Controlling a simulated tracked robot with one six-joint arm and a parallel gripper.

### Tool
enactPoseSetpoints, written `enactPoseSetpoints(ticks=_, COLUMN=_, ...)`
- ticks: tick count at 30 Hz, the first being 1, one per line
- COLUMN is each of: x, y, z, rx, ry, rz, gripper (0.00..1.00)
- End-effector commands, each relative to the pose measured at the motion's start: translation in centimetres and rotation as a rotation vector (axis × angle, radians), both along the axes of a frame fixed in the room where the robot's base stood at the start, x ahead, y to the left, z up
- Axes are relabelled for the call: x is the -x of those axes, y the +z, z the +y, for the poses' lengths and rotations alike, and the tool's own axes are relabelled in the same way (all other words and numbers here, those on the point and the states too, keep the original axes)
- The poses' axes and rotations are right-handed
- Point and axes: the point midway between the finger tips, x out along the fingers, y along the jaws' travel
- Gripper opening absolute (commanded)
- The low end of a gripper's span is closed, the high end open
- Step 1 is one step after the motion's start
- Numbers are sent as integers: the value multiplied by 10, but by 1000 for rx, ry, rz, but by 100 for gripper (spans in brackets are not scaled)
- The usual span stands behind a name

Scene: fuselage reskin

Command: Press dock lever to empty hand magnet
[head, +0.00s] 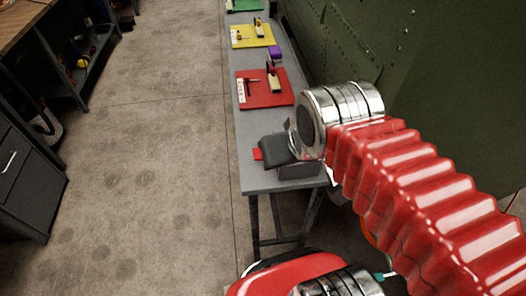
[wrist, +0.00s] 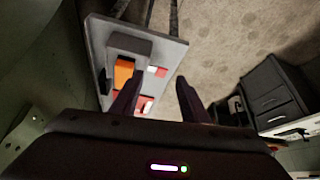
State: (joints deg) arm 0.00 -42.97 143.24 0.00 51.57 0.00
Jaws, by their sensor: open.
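In the head view my gripper (head: 275,150) is over the near end of the grey bench, its fingers pointing left and down. In the wrist view my gripper (wrist: 157,80) is open, its two dark fingers apart with nothing between them. A dark grey block (head: 299,171), probably the dock, sits on the bench end, partly hidden by my wrist. In the wrist view the block (wrist: 128,44) has an orange part (wrist: 123,72) beside the left finger. A small red piece (head: 257,154), perhaps the lever, shows left of the gripper. I cannot make out the hand magnet.
The grey bench (head: 245,178) runs away along a green riveted fuselage wall (head: 413,60). Red (head: 253,98), yellow (head: 240,42) and green (head: 237,5) boards lie on it, with a purple item (head: 275,53). A dark cabinet (head: 22,185) stands left. The floor between is clear.

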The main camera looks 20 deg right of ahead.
Motion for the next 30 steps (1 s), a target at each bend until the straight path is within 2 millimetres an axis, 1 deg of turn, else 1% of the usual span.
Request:
enactPoseSetpoints(ticks=1, x=0, y=0, z=0, rx=0, ry=0, rz=0, gripper=38)
enactPoseSetpoints(ticks=2, x=0, y=0, z=0, rx=0, ry=0, rz=0, gripper=36)
enactPoseSetpoints(ticks=17, x=0, y=0, z=0, rx=0, ry=0, rz=0, gripper=0)
enactPoseSetpoints(ticks=30, x=0, y=0, z=0, rx=0, ry=0, rz=0, gripper=0)
